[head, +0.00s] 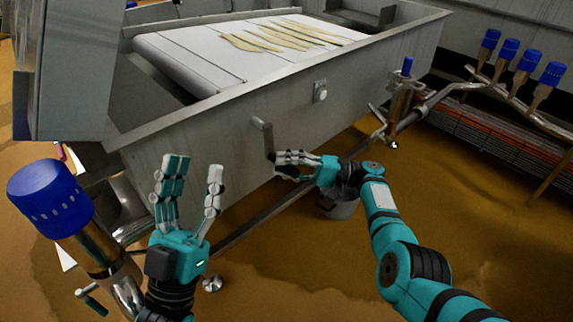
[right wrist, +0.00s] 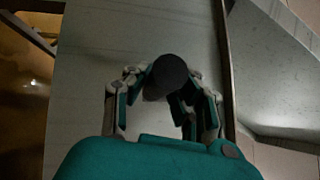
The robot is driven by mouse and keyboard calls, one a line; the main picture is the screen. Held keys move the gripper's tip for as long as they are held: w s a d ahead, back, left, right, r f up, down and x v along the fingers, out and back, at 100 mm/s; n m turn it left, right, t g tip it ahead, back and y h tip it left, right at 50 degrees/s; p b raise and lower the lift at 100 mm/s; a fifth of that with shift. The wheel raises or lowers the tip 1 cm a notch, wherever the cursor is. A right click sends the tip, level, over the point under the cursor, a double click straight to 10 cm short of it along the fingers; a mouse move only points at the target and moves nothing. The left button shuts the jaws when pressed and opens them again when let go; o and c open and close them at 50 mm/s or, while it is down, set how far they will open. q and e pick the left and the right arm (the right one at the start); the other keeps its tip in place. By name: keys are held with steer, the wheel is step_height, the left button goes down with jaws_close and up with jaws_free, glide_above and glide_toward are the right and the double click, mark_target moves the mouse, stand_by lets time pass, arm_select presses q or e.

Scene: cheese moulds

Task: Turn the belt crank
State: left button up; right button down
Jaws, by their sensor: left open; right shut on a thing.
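The belt crank (head: 263,137) is a grey arm on the front wall of the steel belt trough, in the middle of the head view. My right gripper (head: 280,164) is at its lower end, shut on the crank's handle. In the right wrist view, the handle's dark round end (right wrist: 170,74) sits between the fingers of my right gripper (right wrist: 163,92). The fingers hide part of the handle. My left gripper (head: 192,172) is open and empty, fingers pointing up, in front of the trough and apart from the crank.
The trough (head: 215,130) carries a white belt (head: 185,50) with several pale strips (head: 290,35). A blue-capped metal post (head: 52,198) stands close to my left arm. Pipes with blue-topped valves (head: 507,48) are at right. A grey bucket (head: 338,208) is behind my right wrist.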

steer(key=shift+s+f, duration=0.25)
steer(key=shift+f, duration=0.15)
steer(key=c, duration=1.2)
jaws_free()
steer(key=shift+o, duration=0.6)
steer(key=shift+w+r, duration=0.1)
steer(key=shift+r, duration=0.15)
steer(key=shift+d, duration=0.1)
steer(key=d+f, duration=0.1)
steer(key=d, duration=1)
steer(key=shift+d+f, duration=0.35)
